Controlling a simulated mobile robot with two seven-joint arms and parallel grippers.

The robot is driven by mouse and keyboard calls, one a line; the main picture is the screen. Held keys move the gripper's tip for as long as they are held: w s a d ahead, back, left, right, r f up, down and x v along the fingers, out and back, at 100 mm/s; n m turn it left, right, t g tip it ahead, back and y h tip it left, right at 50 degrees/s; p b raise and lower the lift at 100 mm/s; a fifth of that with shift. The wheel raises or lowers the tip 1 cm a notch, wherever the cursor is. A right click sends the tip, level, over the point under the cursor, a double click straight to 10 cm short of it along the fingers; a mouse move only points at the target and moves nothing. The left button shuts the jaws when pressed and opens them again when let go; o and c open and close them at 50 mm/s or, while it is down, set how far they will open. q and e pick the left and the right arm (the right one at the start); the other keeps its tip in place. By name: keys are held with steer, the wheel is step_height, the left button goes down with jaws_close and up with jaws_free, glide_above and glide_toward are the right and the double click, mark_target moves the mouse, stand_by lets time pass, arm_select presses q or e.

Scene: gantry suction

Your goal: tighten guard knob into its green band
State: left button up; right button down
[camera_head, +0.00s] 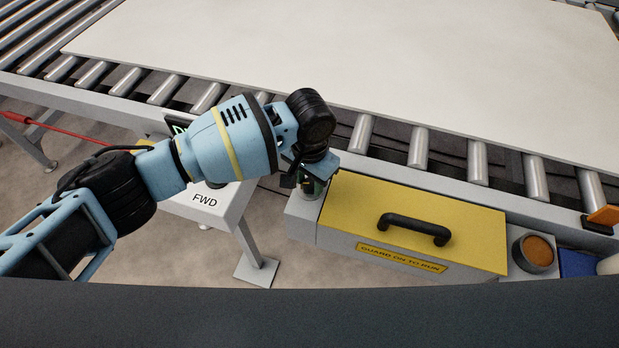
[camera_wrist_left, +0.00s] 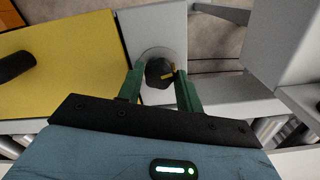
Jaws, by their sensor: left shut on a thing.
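The guard knob (camera_wrist_left: 158,72) is dark, with a small yellow mark, and sits on a pale round base (camera_wrist_left: 150,57) in the left wrist view. My left gripper (camera_wrist_left: 160,85) has its green fingers on both sides of the knob and is shut on it. In the head view my left gripper (camera_head: 311,187) points down at the left end of the yellow guard (camera_head: 350,211), and my wrist hides most of the knob. I cannot make out the green band in either view. My right gripper is not in view.
The yellow guard has a black handle (camera_head: 414,228) and a "GUARD ON TO RUN" label (camera_head: 401,257). A roller conveyor (camera_head: 418,147) carrying a large pale board (camera_head: 380,60) lies behind. A "FWD" panel (camera_head: 205,199) is at left.

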arm_select(q)
steer(key=shift+r+m+p, duration=0.1)
steer(key=shift+m+p, duration=0.4)
steer(key=shift+m, duration=0.7)
steer(key=shift+m+p, duration=0.35)
steer(key=shift+m, duration=1.15)
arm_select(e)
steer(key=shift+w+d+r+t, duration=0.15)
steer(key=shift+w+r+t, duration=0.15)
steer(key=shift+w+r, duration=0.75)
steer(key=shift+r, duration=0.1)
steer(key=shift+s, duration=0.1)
arm_select(q)
steer(key=o, duration=1)
steer(key=shift+w, duration=0.1)
